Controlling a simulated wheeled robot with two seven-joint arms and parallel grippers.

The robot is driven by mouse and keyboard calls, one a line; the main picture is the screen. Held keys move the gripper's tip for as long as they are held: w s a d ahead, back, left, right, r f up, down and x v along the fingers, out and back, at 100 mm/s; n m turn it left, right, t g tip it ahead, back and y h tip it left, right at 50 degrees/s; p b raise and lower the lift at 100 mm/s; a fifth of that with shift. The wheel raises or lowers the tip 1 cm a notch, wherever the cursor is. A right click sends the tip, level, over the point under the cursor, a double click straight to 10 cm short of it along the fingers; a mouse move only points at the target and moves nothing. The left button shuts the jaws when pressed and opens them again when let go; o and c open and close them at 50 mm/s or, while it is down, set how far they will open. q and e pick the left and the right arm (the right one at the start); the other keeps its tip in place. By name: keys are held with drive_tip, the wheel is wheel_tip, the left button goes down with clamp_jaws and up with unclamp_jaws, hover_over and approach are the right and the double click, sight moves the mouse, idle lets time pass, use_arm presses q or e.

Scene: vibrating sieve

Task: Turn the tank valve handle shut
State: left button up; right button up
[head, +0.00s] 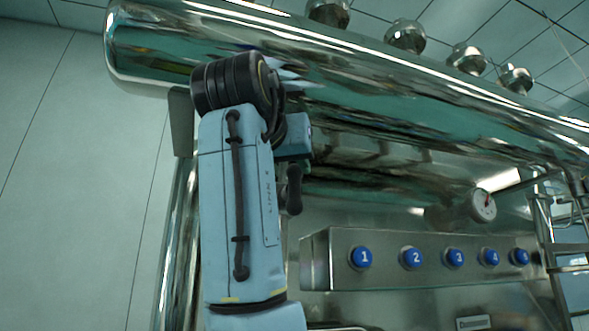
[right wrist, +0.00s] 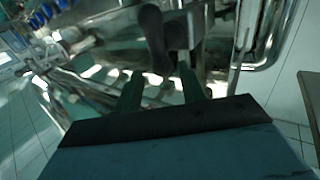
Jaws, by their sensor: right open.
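The valve handle (head: 294,188) is a dark lever with a rounded end, hanging down just right of my right forearm in the head view. Its upper part is hidden by my arm. In the right wrist view the dark handle (right wrist: 155,40) lies ahead of the fingertips, roughly between them. My right gripper (right wrist: 160,80) is open, with its two dark fingers apart and nothing visibly clamped. In the head view it is mostly hidden behind my arm. I cannot tell whether a finger touches the handle. My left gripper is not in view.
A large shiny metal tank (head: 420,95) spans the top, with several round knobs above it. A steel panel (head: 318,262) with numbered blue buttons stands right of my arm, below a pressure gauge (head: 483,205). A ladder-like frame (head: 570,245) is at the far right.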

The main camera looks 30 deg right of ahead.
sight(293, 174)
drive_tip(key=p+x, duration=0.1)
drive_tip(key=x, duration=0.4)
drive_tip(key=shift+w+d, duration=0.15)
drive_tip(key=shift+w, duration=0.1)
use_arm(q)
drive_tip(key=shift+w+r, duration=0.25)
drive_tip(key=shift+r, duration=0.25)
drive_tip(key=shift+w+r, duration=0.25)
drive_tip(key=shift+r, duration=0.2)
use_arm(e)
clamp_jaws()
